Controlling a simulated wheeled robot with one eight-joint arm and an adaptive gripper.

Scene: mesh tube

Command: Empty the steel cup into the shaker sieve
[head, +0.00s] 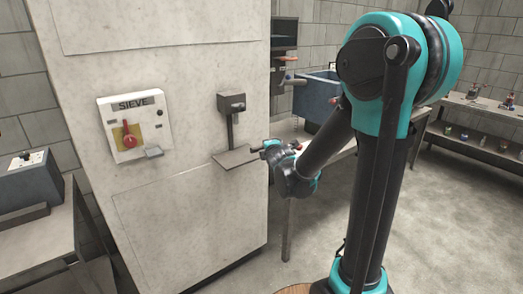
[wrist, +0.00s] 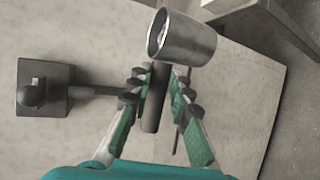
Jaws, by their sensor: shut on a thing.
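The steel cup (wrist: 188,40) shows in the wrist view just beyond my fingertips, its mouth facing left in that picture. A sliver of its inside shows, but I cannot tell what it holds. A dark handle (wrist: 152,110) lies between my fingers, and my gripper (wrist: 157,80) is shut on it. In the head view my gripper (head: 268,148) is at the right end of a small plate below a dark box; the cup is not clear there. I cannot make out the shaker sieve itself.
The dark box on a post (head: 232,112) stands out from the panel above its plate (head: 237,157); the box also shows in the wrist view (wrist: 42,90). A blue-grey tub (head: 316,98) stands behind. Benches are at far left and right (head: 475,145). Open floor lies at right.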

